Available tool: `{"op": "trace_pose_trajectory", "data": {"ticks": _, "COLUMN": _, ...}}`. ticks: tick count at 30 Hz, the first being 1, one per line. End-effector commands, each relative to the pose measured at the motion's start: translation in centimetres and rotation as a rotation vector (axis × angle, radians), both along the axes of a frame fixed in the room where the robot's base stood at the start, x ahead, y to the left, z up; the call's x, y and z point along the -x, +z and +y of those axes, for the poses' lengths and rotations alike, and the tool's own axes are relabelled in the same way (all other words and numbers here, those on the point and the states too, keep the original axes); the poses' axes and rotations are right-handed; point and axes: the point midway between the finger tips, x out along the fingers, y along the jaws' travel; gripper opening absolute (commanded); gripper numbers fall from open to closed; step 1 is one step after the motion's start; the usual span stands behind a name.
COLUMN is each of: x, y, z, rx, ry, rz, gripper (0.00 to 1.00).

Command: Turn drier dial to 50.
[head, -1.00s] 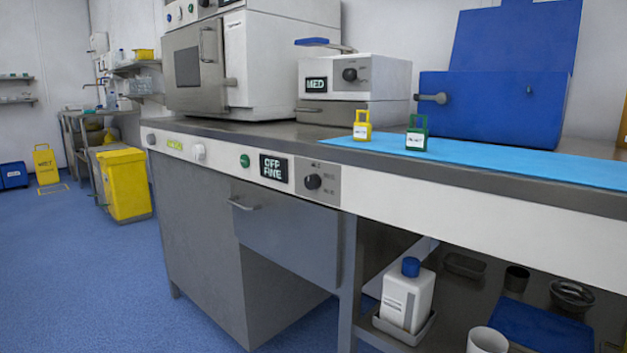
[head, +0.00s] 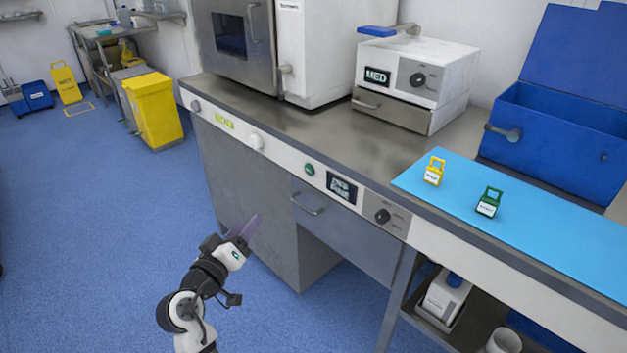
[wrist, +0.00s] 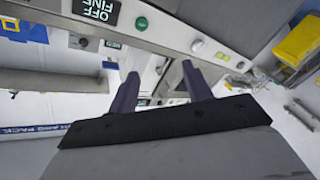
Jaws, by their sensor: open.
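No dial carries a label that I can read as the drier's. On the bench's front panel, a white knob (head: 257,142) sits beside a yellow-green lit readout (head: 224,121), too blurred to read. A grey knob (head: 195,106) is further left. A black dial (head: 383,216) is at the right, beside a dark display (head: 342,189); the display reads "OFF FINE" in the wrist view (wrist: 98,10). My gripper (head: 250,228) is open and empty, in front of the bench and below the panel, touching nothing. Its two fingers (wrist: 160,74) show apart in the wrist view.
A white box with a "MED" display (head: 377,76) and black knob (head: 417,79) stands on the bench. A white oven-like machine (head: 315,50) is left of it.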

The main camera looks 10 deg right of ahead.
Motion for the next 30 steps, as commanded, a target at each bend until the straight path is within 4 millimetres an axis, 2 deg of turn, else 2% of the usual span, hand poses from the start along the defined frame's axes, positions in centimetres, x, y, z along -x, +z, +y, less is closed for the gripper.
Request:
{"op": "trace_pose_trajectory", "data": {"ticks": 1, "x": 0.9, "y": 1.0, "z": -3.8, "rx": 0.041, "ry": -0.103, "rz": 0.043, "gripper": 0.49}}
{"op": "trace_pose_trajectory", "data": {"ticks": 3, "x": 2.4, "y": 0.7, "z": -7.8, "rx": 0.092, "ry": -0.221, "rz": 0.085, "gripper": 0.49}}
{"op": "trace_pose_trajectory", "data": {"ticks": 6, "x": 4.8, "y": 0.4, "z": -12.1, "rx": 0.154, "ry": -0.355, "rz": 0.136, "gripper": 0.49}}
{"op": "trace_pose_trajectory", "data": {"ticks": 9, "x": 6.7, "y": 0.2, "z": -14.7, "rx": 0.197, "ry": -0.447, "rz": 0.174, "gripper": 0.49}}
{"op": "trace_pose_trajectory", "data": {"ticks": 13, "x": 8.1, "y": 0.0, "z": -16.3, "rx": 0.226, "ry": -0.505, "rz": 0.197, "gripper": 0.49}}
{"op": "trace_pose_trajectory", "data": {"ticks": 17, "x": 8.0, "y": -0.1, "z": -17.4, "rx": 0.234, "ry": -0.52, "rz": 0.202, "gripper": 0.49}}
{"op": "trace_pose_trajectory", "data": {"ticks": 20, "x": 7.2, "y": 0.0, "z": -18.6, "rx": 0.235, "ry": -0.521, "rz": 0.201, "gripper": 0.49}}
{"op": "trace_pose_trajectory", "data": {"ticks": 30, "x": 3.4, "y": 0.2, "z": -24.6, "rx": 0.233, "ry": -0.519, "rz": 0.201, "gripper": 0.49}}
